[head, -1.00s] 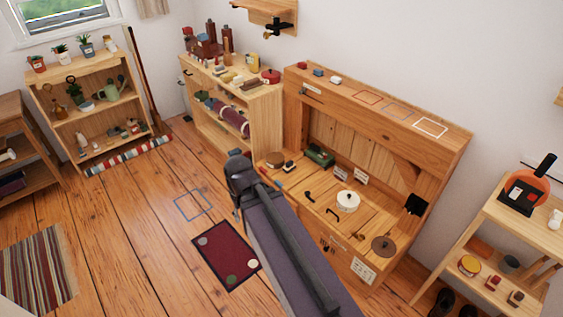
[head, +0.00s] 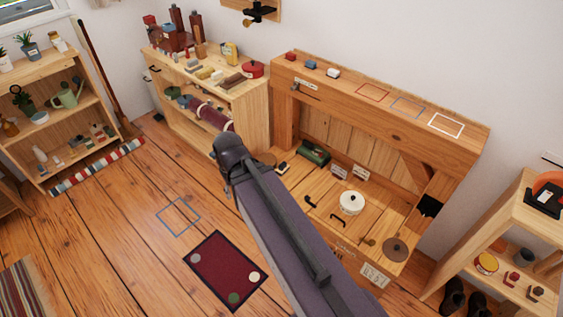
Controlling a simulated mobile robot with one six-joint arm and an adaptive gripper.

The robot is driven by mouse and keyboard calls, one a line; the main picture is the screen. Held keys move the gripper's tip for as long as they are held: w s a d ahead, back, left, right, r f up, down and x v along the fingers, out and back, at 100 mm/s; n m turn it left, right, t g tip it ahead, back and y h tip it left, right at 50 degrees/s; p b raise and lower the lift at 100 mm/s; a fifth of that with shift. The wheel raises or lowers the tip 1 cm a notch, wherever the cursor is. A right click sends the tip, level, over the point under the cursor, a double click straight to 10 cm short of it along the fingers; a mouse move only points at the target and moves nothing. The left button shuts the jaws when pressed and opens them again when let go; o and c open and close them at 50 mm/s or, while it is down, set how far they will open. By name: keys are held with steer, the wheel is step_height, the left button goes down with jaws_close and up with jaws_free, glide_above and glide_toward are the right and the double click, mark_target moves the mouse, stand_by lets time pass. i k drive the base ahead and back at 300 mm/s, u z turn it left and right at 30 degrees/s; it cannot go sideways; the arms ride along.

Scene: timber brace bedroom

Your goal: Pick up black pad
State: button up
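A flat black square (head: 430,206) shows at the right end of the wooden workbench (head: 330,203); it may be the black pad, but I cannot be sure. A small dark block (head: 282,168) also lies on the left part of the worktop, beside a green box (head: 313,152). My arm reaches up from the bottom of the head view, in front of the bench's left side. My gripper is mostly hidden behind the dark end of the arm, so its fingers and any held thing cannot be made out.
A white lidded pot (head: 351,203) and a brown disc (head: 395,249) are on the worktop. A full shelf (head: 250,118) stands left of the bench, a rack (head: 471,250) right. A dark red mat (head: 226,268) lies on the floor; boards beside it are mostly clear.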

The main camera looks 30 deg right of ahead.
mark_target(283, 168)
steer(key=z, duration=0.4)
steer(key=i, duration=0.9)
steer(key=z, duration=0.45)
